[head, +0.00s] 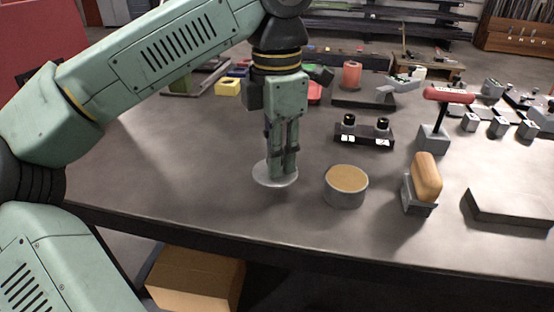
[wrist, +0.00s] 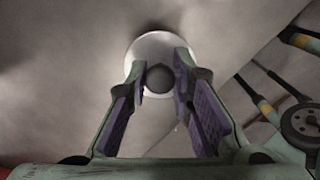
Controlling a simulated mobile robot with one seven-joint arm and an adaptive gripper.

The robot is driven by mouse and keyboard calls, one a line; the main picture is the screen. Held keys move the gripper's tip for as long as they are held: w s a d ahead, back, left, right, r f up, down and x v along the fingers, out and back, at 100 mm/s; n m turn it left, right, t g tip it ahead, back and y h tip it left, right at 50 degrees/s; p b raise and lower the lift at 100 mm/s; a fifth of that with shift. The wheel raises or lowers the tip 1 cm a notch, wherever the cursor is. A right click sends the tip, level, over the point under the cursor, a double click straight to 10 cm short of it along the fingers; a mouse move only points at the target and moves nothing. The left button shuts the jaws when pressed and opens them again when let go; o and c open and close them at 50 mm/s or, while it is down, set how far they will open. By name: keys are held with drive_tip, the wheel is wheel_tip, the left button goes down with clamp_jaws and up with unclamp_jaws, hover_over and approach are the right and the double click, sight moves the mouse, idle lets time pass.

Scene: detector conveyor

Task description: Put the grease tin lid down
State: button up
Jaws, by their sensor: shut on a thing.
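My gripper (head: 283,172) points straight down over the front part of the table. It is shut on the grease tin lid (head: 262,180), a pale round disc. In the wrist view the lid (wrist: 157,43) shows beyond the fingers, with a dark round knob between the fingertips (wrist: 160,80). I cannot tell whether the lid touches the table or hangs just above it. The grease tin (head: 346,197), a short grey round tin with tan contents, stands open just to the right of the lid.
A brush with a tan body (head: 426,177) stands in a grey holder right of the tin. Behind are a dark block with two black-topped pieces (head: 364,133) and a red-handled tool (head: 449,96). A dark flat block (head: 507,208) lies far right. The table left of the lid is bare.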

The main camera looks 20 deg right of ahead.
drive_tip(key=shift+w+d, duration=0.1)
drive_tip(key=shift+w, duration=0.15)
drive_tip(key=f, duration=0.1)
drive_tip(key=f+p, duration=0.1)
drive_tip(key=f, duration=0.1)
drive_tip(key=shift+w+d+f, duration=0.15)
drive_tip(key=shift+w+f, duration=0.15)
drive_tip(key=shift+w, duration=0.1)
drive_tip(key=shift+f, duration=0.1)
drive_tip(key=shift+f, duration=0.15)
drive_tip(key=o, duration=0.9)
drive_tip(key=shift+o, duration=0.2)
